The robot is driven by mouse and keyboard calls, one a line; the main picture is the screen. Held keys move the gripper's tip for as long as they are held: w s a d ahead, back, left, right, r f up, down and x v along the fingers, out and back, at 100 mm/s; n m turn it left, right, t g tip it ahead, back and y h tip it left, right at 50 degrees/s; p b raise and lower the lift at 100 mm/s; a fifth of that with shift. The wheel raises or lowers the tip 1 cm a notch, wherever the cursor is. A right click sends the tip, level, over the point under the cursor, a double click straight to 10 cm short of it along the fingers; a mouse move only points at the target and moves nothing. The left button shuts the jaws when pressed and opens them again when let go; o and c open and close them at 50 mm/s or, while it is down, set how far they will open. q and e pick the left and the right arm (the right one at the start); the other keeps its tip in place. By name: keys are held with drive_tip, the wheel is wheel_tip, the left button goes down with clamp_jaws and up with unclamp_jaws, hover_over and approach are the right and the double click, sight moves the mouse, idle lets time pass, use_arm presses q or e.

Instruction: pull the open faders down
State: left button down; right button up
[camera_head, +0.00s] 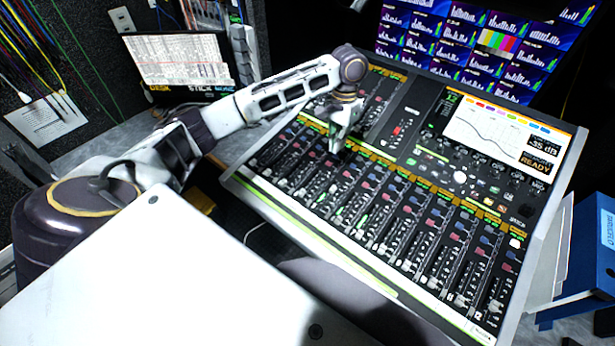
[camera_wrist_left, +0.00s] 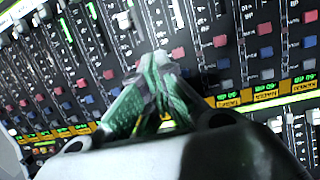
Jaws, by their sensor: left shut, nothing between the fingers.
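The mixing console (camera_head: 236,183) fills the middle and right of the head view, with rows of fader strips and coloured caps in red, blue and white. My left gripper (camera_head: 336,146) is over the upper-left part of the console, fingers pointing down at the channel strips. In the left wrist view its green-lit fingertips (camera_wrist_left: 158,82) are shut together with nothing between them, close to the strips near a red cap (camera_wrist_left: 178,53). Whether they touch a fader cannot be told. Individual fader positions are too small to read surely. My right gripper is not in view.
A display (camera_head: 495,135) with a curve and "READY" is set in the console's upper right. Monitors (camera_head: 480,45) stand behind it. A second screen (camera_head: 180,62) is at the back left. Cables hang at the far left. A blue binder (camera_head: 592,250) is at right.

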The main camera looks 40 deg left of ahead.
use_arm(q)
drive_tip(key=s+a, duration=0.3)
drive_tip(key=g, duration=0.1)
approach(309, 187)
drive_tip(key=shift+y, duration=0.4)
drive_tip(key=f, duration=0.2)
drive_tip(key=w+f, duration=0.1)
drive_tip(key=f, duration=0.1)
drive_tip(key=w+d+f, duration=0.1)
drive_tip(key=shift+w+f+b, duration=0.25)
drive_tip(key=shift+f+b, duration=0.1)
drive_tip(key=shift+f, duration=0.05)
drive_tip(key=shift+s+a+f, duration=0.15)
drive_tip(key=shift+s, duration=1.75)
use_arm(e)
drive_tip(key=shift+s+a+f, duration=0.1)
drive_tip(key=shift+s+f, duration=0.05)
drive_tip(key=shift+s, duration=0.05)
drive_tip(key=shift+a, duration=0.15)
